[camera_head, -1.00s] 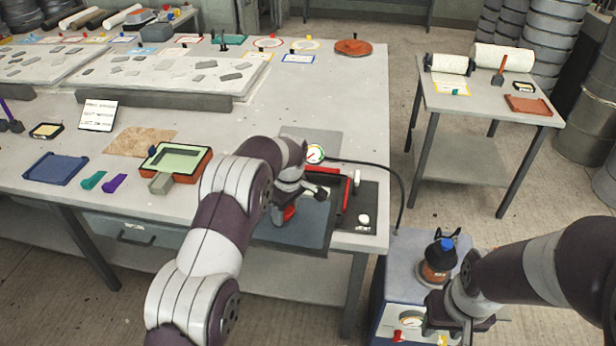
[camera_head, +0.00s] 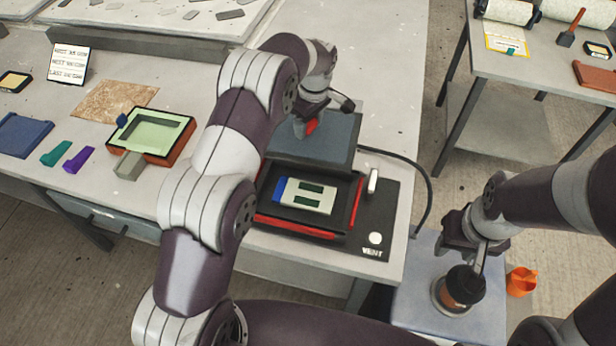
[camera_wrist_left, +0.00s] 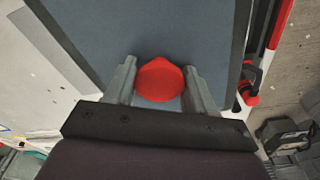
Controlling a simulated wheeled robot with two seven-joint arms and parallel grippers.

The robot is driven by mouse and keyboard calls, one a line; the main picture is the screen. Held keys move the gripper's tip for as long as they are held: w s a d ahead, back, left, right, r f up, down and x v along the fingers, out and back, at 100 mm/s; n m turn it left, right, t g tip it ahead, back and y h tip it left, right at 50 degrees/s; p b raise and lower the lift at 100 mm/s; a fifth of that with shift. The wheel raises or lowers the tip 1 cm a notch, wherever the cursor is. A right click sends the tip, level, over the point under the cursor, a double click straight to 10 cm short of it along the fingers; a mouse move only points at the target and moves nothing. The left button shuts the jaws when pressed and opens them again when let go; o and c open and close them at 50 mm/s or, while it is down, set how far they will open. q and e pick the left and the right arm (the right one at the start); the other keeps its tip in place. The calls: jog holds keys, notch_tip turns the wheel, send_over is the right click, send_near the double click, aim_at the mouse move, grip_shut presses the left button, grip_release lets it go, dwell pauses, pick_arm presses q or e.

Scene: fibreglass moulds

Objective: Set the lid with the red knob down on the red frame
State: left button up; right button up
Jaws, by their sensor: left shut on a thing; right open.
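The lid is a flat blue-grey plate (camera_head: 335,148) with a red knob (camera_head: 311,127). My left gripper (camera_head: 304,122) is shut on the red knob; the left wrist view shows the knob (camera_wrist_left: 160,80) between both fingers. The lid hangs behind the red frame (camera_head: 303,232) and overlaps its far edge in the head view; its height above the table is hard to tell. The frame lies on a black plate, and its opening shows a pale panel (camera_head: 305,196) with green patches and a blue end. My right gripper (camera_head: 480,258) is open beside a dark-topped jar (camera_head: 458,292).
A black hose (camera_head: 425,185) curves from behind the lid past the vent plate (camera_head: 385,225). A green-topped tray (camera_head: 152,135) lies left of my left arm. Bare tabletop (camera_head: 395,110) lies right of the lid.

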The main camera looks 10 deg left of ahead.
aim_at(306, 155)
pick_arm(q)
jog(key=s+f+b, duration=0.2)
jog(key=s, duration=0.1)
jog(key=s+b, duration=0.1)
jog(key=s, duration=0.1)
jog(key=shift+d+f, duration=0.3)
jog(key=shift+f, duration=0.1)
jog(key=shift+s+d+f+p, duration=0.1)
jog(key=shift+s+f+p, duration=0.1)
jog(key=shift+s+p, duration=0.3)
jog(key=shift+s+d+f+p, duration=0.1)
jog(key=shift+s+f+p, duration=0.15)
jog(key=shift+s, duration=0.3)
jog(key=s+f, duration=0.1)
jog(key=s+f+p, duration=0.1)
jog(key=s, duration=0.1)
jog(key=shift+d+f, duration=0.2)
jog(key=shift+f, duration=0.1)
notch_tip(306, 155, down, 4)
jog(key=shift+s+r+p, duration=0.15)
jog(key=shift+r+p, duration=0.05)
jog(key=shift+p, duration=0.25)
grip_shut()
jog(key=shift+f, duration=0.25)
jog(key=o, duration=1.4)
grip_release()
pick_arm(e)
notch_tip(306, 155, down, 2)
jog(key=shift+s+f, duration=0.1)
jog(key=shift+f, duration=0.15)
